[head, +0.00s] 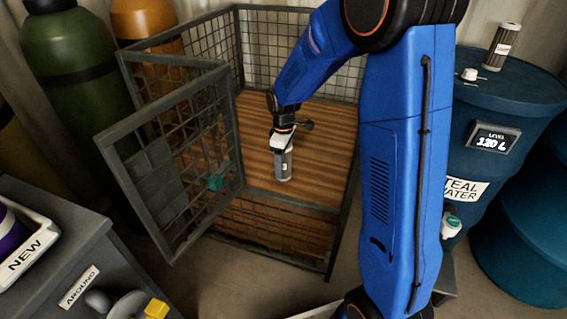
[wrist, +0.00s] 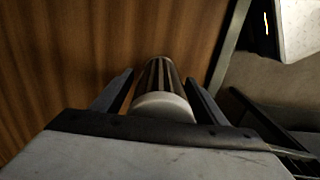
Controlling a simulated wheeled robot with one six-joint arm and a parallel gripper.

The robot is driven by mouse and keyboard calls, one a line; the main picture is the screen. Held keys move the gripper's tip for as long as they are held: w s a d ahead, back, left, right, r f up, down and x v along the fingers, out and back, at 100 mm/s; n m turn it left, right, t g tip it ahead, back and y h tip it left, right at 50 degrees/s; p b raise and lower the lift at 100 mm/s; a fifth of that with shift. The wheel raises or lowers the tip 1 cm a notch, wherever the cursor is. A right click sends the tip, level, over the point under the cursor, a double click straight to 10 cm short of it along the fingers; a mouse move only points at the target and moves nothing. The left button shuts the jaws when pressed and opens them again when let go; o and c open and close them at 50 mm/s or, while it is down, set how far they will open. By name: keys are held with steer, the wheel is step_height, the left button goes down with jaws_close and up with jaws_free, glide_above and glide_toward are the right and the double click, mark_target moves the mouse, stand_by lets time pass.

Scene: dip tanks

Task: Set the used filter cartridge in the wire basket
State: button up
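The used filter cartridge (head: 284,165), a small grey cylinder with a pale label, is upright inside the wire basket, at or just above its floor. The wire basket (head: 305,213) is a large grey mesh cage with a wooden floor and an open top. My gripper (head: 282,150) points down at the cartridge's upper end. In the wrist view the cartridge (wrist: 160,95) shows a pale cap and a dark ribbed body between my two fingers (wrist: 159,78). A narrow gap shows beside it, so the fingers look open around it. Its lower end's contact is unclear.
A mesh gate (head: 180,165) of the basket hangs open at the left. A teal drum (head: 500,90) carrying another cartridge (head: 502,46) stands right. A grey cabinet (head: 80,250) with a NEW tray (head: 28,255) is front left. Bare basket floor surrounds the cartridge.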

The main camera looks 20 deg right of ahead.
step_height(320, 180, up, 12)
steer(key=shift+r, duration=0.15)
stand_by(0.7)
